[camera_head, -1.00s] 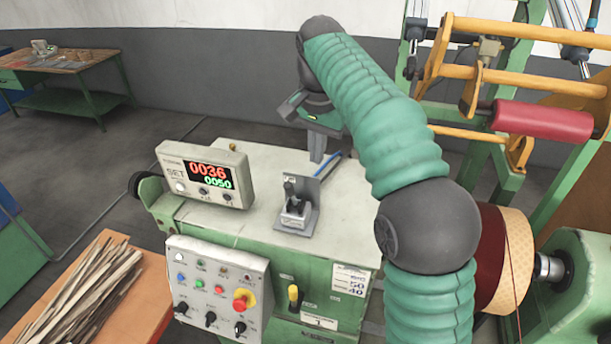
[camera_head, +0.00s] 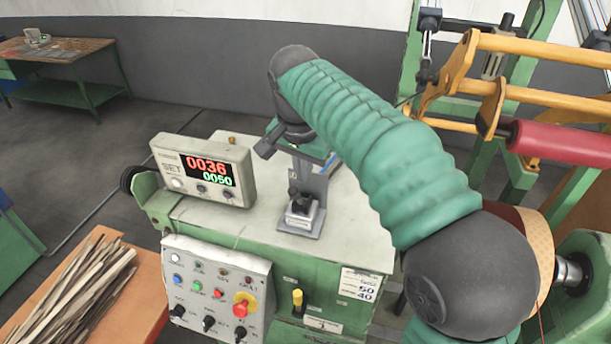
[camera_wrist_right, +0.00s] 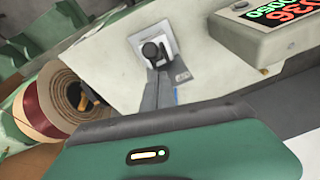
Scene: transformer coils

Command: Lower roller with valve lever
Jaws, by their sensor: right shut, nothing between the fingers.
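The red roller (camera_head: 562,142) hangs on the orange arm frame (camera_head: 545,95) at the right in the head view, with its right end cut off. The valve lever (camera_head: 296,198), with a dark knob, stands on a grey bracket on the cabinet top. It also shows in the wrist view (camera_wrist_right: 151,50). My right gripper (camera_head: 309,182) is shut and empty, its narrow fingers pointing down just behind the lever. In the wrist view its fingers (camera_wrist_right: 160,78) reach close to the knob; I cannot tell whether they touch. My left gripper is out of view.
A counter display (camera_head: 207,170) stands left of the lever on the cabinet top (camera_head: 355,215). A button panel (camera_head: 215,290) is on the cabinet front. A coil (camera_head: 543,250) sits at the right, partly behind my right arm. Wooden strips (camera_head: 75,290) lie at lower left.

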